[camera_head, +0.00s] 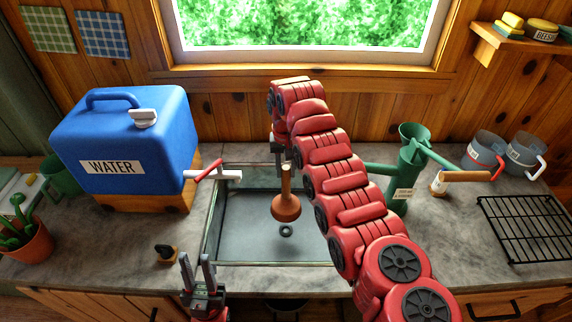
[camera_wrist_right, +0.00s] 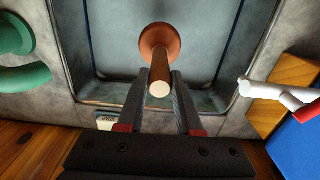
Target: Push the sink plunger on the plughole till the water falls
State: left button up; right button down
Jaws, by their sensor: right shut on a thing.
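The plunger (camera_head: 286,207), with a wooden handle and a brown rubber cup, is upright over the sink (camera_head: 211,215). My right gripper (camera_head: 284,160) is shut on its handle, cup downward; the wrist view shows the handle end (camera_wrist_right: 159,89) between the two fingers (camera_wrist_right: 158,95). The dark plughole (camera_head: 286,230) shows just in front of the cup in the head view, so the cup looks raised and apart from the floor. Grey-blue water seems to lie in the sink; its level is hard to tell. My left gripper (camera_head: 197,272) is open and empty at the counter's front edge.
A blue water container (camera_head: 130,140) on a wooden block, with a white and red tap (camera_head: 212,174), stands left of the sink. A small black stopper-like thing (camera_head: 165,252) lies front left. A green hand pump (camera_head: 408,165), mugs (camera_head: 485,152) and a black rack (camera_head: 525,228) stand right.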

aim_at(286, 197)
notch_tip(286, 197, down, 10)
jog(key=b, duration=0.4)
jog(key=shift+r+b, duration=0.1)
jog(key=shift+b, duration=0.25)
jog(key=shift+f+b, duration=0.7)
jog(key=shift+f, duration=0.35)
jog(key=shift+f+b, duration=0.3)
jog(key=shift+f, duration=0.1)
jog(key=shift+r, duration=0.15)
jog(key=shift+r+p, duration=0.45)
jog(key=shift+r, duration=0.5)
jog(key=shift+f+b, duration=0.65)
jog(key=shift+f, duration=0.4)
jog(key=shift+r, duration=0.1)
dwell(0.3)
